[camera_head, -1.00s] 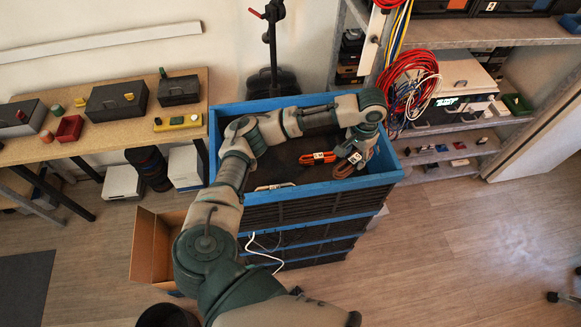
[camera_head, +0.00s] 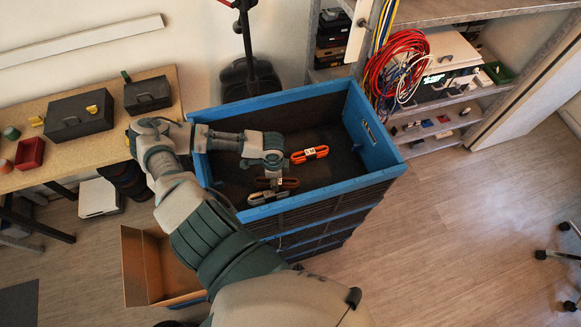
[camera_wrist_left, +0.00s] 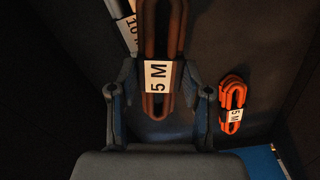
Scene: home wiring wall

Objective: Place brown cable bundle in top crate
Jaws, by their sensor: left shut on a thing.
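The top crate (camera_head: 372,138) is blue-rimmed with a dark inside and sits on a stack of similar crates. The brown cable bundle (camera_head: 290,183) is inside its outline near the front rim; it also shows in the left wrist view (camera_wrist_left: 158,76) with a white "5 M" label between the fingers. My left gripper (camera_head: 271,174) points down into the crate and is shut on the brown bundle. The head view does not show clearly whether the bundle touches the crate floor. My right gripper is not in view.
An orange bundle (camera_head: 309,154) lies on the crate floor to the right. A grey bundle (camera_head: 267,197) lies beside the brown one at the front rim. A bench (camera_head: 100,140) with boxes stands left, a shelf (camera_head: 450,120) right, an open cardboard box (camera_head: 150,265) below left.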

